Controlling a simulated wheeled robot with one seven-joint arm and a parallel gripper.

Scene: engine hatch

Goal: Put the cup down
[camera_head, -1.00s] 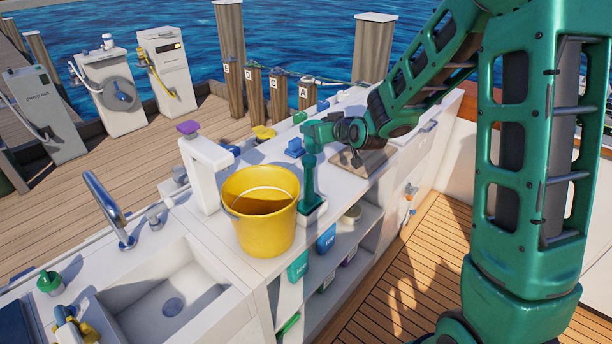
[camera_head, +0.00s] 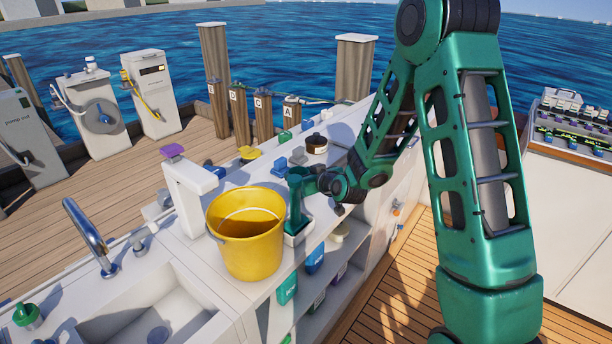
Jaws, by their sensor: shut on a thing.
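My gripper (camera_head: 297,215) reaches down at the end of my green arm, just right of the yellow bucket (camera_head: 246,245). It is low over the white counter (camera_head: 262,180), near its front edge. Its fingertips are small and hard to make out. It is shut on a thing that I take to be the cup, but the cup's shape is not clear. I cannot tell whether the cup touches the counter.
A dark-rimmed brown pot (camera_head: 316,144) and a blue block (camera_head: 280,164) stand farther back on the counter. A white stand (camera_head: 190,185) with a purple top is left of the bucket. A sink (camera_head: 150,320) lies front left. Shelves with boxes (camera_head: 287,289) are below.

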